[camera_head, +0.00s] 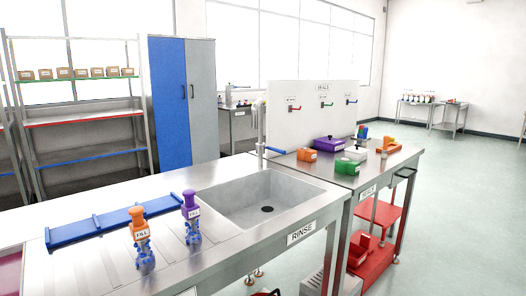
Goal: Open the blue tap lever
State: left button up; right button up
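The tap (260,130) stands at the back edge of the sink (262,197) in the rinse counter. It is a grey upright pipe with a curved top. A small blue lever (274,151) sticks out to the right from its lower part, roughly level. Whether water runs is too small to tell. Neither of my grippers shows in the head view, and nothing is seen touching the lever.
A seals table (372,180) with boxes adjoins at right. Open floor (455,210) lies beyond.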

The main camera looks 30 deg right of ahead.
aim_at(275, 150)
jog(key=l+u, duration=0.2)
jog(key=l, duration=0.4)
jog(key=l+u, duration=0.15)
jog(key=l, duration=0.45)
jog(key=k+l+u, duration=0.2)
jog(key=l, duration=1)
jog(key=k+l, duration=0.1)
jog(key=l, duration=0.55)
jog(key=l+u, duration=0.1)
jog(key=l, duration=0.5)
jog(key=k, duration=0.05)
